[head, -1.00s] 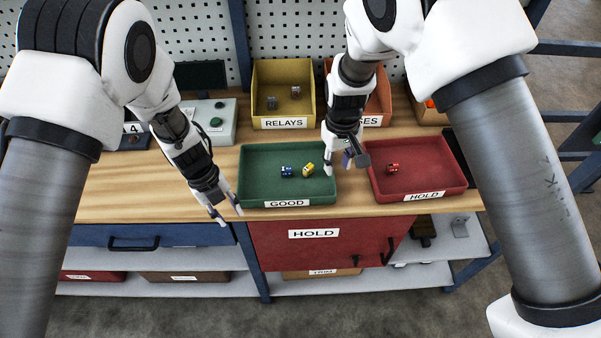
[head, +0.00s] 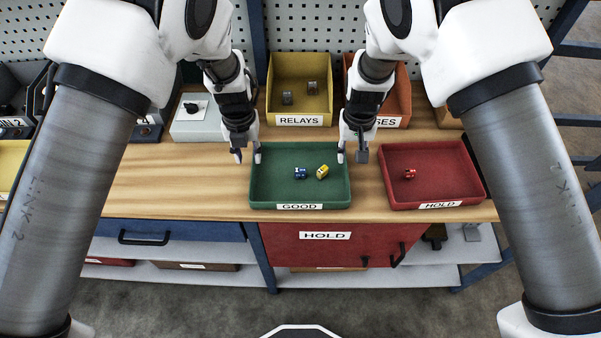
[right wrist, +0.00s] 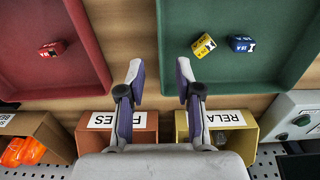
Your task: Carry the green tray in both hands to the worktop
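The green tray (head: 268,188), labelled GOOD, sits on the wooden worktop (head: 180,190). A blue block (head: 300,173) and a yellow block (head: 322,171) lie in it. My left gripper (head: 247,156) is open and empty at the tray's left wall, near its back corner. My right gripper (head: 351,156) is open at the right wall, near the back corner. In the right wrist view the tray (right wrist: 225,70) shows beside the right gripper (right wrist: 160,72), one finger over the tray and one over bare wood. Whether either touches the tray, I cannot tell.
A red tray (head: 450,185) labelled HOLD stands close to the right, with a red block (head: 409,174) in it. A yellow RELAYS bin (head: 300,120) and an orange bin (head: 392,122) stand behind. A grey box (head: 190,127) is at back left. The worktop left of the green tray is clear.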

